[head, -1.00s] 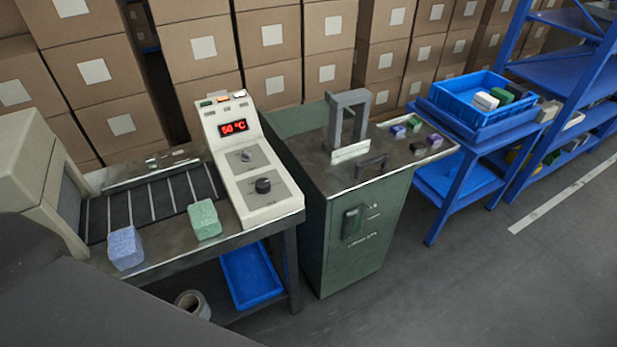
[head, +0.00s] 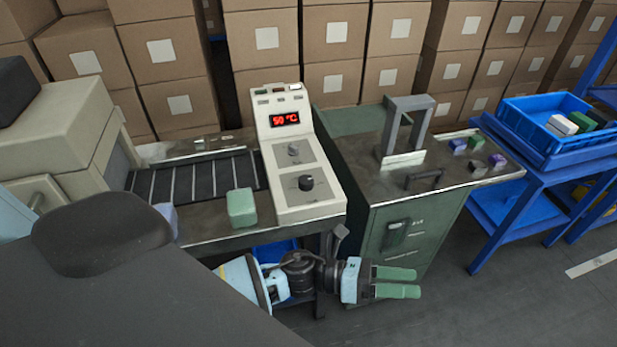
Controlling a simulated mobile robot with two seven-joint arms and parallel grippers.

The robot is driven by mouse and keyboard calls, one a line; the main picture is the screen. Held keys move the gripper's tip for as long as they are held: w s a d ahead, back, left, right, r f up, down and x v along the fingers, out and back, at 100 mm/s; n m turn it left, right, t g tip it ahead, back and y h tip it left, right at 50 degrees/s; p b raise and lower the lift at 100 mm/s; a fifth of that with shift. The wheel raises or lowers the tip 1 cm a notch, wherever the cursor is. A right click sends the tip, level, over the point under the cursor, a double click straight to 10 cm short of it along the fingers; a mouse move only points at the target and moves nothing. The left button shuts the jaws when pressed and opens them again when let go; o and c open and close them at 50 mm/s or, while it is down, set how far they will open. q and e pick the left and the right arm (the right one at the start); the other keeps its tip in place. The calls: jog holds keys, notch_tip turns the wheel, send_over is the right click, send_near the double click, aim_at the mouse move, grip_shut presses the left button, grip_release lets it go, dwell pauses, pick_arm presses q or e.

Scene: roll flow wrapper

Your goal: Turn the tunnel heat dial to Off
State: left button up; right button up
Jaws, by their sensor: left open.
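The control panel (head: 283,212) is a sloped cream box at the end of the tunnel's conveyor. Its red display (head: 285,120) reads 50 °C. My left gripper (head: 398,281) is open and empty, low in front of the bench, below and right of the panel, fingers pointing right. It touches neither dial. My right gripper is out of view.
A green block (head: 242,208) and a partly hidden lilac block (head: 167,220) are at the conveyor's front edge. Right of the panel stands a green cabinet (head: 385,240) with a grey frame (head: 402,125) on top. A blue crate (head: 535,135) is farther right. Cardboard boxes fill the back.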

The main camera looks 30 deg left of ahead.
pick_arm(q)
jog(key=m+g, duration=0.4)
jog(key=m, duration=0.2)
notch_tip(320, 180, up, 6)
jog(key=m+g+y+b, duration=0.35)
jog(key=m+y, duration=1.45)
jog(key=m, duration=0.6)
send_over(306, 179)
jog(key=shift+s, duration=0.1)
jog(key=shift+f+p, duration=0.35)
jog(key=shift+f, duration=3.5)
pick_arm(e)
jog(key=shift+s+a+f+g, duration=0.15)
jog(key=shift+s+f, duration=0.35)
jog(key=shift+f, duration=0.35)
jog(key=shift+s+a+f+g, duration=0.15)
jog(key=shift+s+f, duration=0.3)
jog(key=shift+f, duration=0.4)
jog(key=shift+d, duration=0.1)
pick_arm(q)
jog(key=c, duration=1)
